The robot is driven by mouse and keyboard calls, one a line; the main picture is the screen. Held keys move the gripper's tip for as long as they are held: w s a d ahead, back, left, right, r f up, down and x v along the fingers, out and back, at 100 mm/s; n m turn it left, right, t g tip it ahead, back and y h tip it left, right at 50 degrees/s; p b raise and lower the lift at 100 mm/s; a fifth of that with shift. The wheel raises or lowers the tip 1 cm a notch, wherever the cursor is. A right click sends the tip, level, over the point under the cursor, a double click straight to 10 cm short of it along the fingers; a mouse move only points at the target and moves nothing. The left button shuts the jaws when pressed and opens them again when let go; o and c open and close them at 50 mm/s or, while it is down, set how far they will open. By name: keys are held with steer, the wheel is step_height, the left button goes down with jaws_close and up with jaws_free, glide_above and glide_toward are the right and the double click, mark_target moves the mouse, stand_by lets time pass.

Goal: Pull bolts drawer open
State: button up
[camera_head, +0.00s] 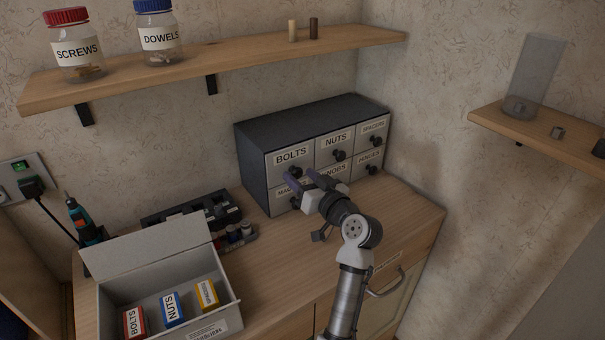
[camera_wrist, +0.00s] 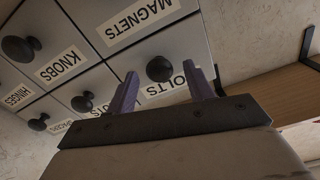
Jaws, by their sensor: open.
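The bolts drawer (camera_head: 282,164) is the upper left drawer of a dark grey cabinet (camera_head: 300,121) on the counter. Its front looks flush with its neighbours, so it appears shut. Its round black knob (camera_head: 295,171) also shows in the upside-down wrist view (camera_wrist: 159,69). My gripper (camera_head: 307,179) is open and empty in front of the drawer. In the wrist view, its two purple-grey fingers (camera_wrist: 163,88) stand apart on either side of the bolts knob, which appears just beyond their tips. I cannot tell whether they touch it. The fingers partly hide the BOLTS label in the wrist view.
The magnets drawer (camera_wrist: 152,34) lies below the bolts drawer, and the nuts drawer (camera_head: 333,145) is beside it. An open box (camera_head: 160,258) with small coloured boxes and a black organiser (camera_head: 192,212) stand left. A shelf (camera_head: 220,68) runs above. The counter's right end is clear.

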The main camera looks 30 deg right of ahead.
steer(key=shift+w, duration=0.15)
steer(key=shift+c, duration=0.4)
jaws_close()
steer(key=s+b, duration=0.2)
steer(key=s, duration=0.8)
steer(key=shift+b, duration=0.4)
steer(key=shift+o, duration=0.4)
jaws_free()
